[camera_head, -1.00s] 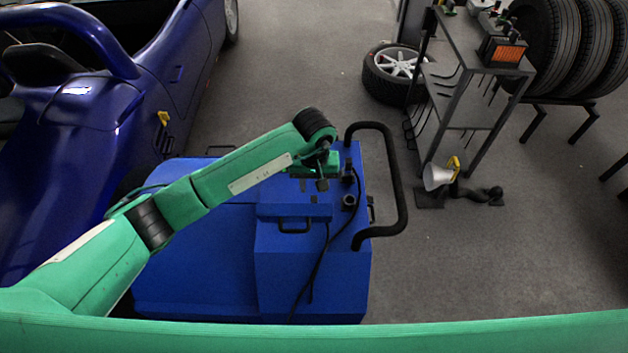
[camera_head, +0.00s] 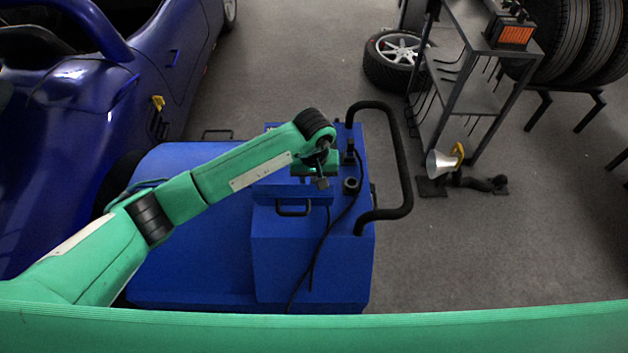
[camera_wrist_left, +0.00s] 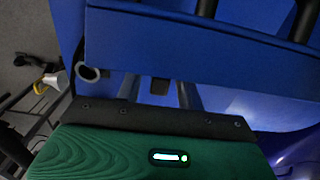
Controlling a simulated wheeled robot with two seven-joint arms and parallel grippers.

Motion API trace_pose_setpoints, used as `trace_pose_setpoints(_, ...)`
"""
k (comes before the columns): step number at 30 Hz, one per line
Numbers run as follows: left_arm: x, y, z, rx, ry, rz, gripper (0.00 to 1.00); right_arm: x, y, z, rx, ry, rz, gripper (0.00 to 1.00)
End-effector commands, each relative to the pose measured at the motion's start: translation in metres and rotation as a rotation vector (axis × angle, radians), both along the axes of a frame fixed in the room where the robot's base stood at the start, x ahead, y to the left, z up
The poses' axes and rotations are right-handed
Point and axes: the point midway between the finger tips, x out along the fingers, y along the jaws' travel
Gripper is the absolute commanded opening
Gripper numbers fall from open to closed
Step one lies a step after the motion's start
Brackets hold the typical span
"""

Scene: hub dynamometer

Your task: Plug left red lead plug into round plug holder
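My left gripper (camera_head: 322,182) hangs over the back part of the blue machine (camera_head: 195,220), left of the round plug holder. The wrist view shows two greyish fingers (camera_wrist_left: 160,97) apart, with a small dark block (camera_wrist_left: 160,86) beyond or between them; I cannot tell whether they touch it. The round plug holder (camera_head: 351,185) is a dark ring on the machine's right side; a grey ring, likely the same holder, shows at left in the wrist view (camera_wrist_left: 88,73). A black plug-like piece (camera_head: 349,152) stands behind it. No red shows on any lead. My right gripper is out of view.
A black cable (camera_head: 322,240) runs down the machine's front. A black tube handle (camera_head: 402,165) curves along its right side. A blue car (camera_head: 60,150) stands at left. A metal shelf (camera_head: 470,100), a wheel (camera_head: 395,60) and a lamp (camera_head: 442,163) stand at right on grey floor.

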Motion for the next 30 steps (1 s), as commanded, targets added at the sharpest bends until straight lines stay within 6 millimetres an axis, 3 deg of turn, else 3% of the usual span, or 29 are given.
trace_pose_setpoints(1, 0.000, 0.000, 0.000, 0.000, 0.000, 0.000, 0.38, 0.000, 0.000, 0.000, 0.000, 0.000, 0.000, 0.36)
trace_pose_setpoints(7, 0.000, 0.000, 0.000, 0.000, 0.000, 0.000, 0.00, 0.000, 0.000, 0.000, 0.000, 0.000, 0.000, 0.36)
trace_pose_setpoints(30, 0.001, 0.001, 0.023, 0.001, -0.002, 0.001, 0.00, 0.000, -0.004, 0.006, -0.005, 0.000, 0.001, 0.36)
